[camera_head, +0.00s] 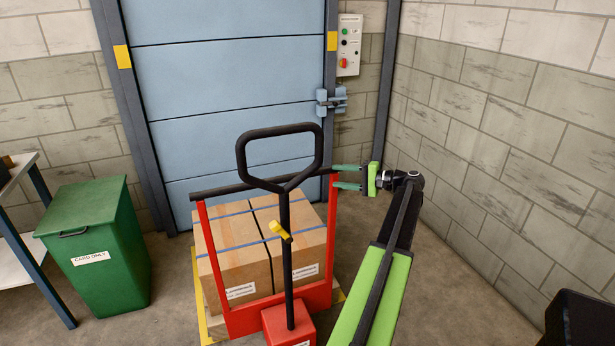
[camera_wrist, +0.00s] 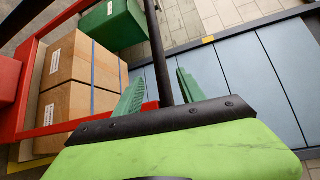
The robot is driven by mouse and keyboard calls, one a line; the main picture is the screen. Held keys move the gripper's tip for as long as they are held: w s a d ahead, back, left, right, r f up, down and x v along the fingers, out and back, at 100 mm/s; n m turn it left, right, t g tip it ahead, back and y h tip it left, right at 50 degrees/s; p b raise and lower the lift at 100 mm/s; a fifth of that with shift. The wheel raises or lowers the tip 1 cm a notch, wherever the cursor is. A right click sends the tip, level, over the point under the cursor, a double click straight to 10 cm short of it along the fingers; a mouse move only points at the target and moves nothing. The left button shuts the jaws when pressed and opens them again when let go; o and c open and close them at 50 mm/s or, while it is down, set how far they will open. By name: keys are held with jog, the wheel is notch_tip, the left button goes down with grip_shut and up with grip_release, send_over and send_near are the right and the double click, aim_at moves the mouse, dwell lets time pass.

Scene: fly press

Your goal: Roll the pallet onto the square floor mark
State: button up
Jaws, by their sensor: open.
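A red pallet truck with a red frame (camera_head: 216,280), a black cross bar (camera_head: 225,191) and a black loop handle (camera_head: 240,158) stands before me. Two brown cartons (camera_head: 235,255) stand behind the frame on a mostly hidden wooden pallet (camera_head: 339,297). A yellow strip (camera_head: 203,325) shows at the left of the load; I cannot tell whether it is the square floor mark's edge. My gripper (camera_head: 336,177) is open at the bar's right end. In the wrist view the bar (camera_wrist: 157,50) passes between the two green fingers (camera_wrist: 158,92), with gaps visible.
A blue sectional door (camera_head: 225,90) with a latch (camera_head: 331,101) is behind the load. A control box (camera_head: 348,45) hangs to its right. A green bin (camera_head: 95,245) and a table (camera_head: 22,255) stand left. A dark object (camera_head: 575,320) is at lower right. Floor at right is mostly clear.

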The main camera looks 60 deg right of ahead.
aim_at(315, 174)
jog(key=b+x, duration=0.1)
jog(key=x, duration=1)
jog(key=shift+w, duration=0.2)
grip_shut()
dwell(0.8)
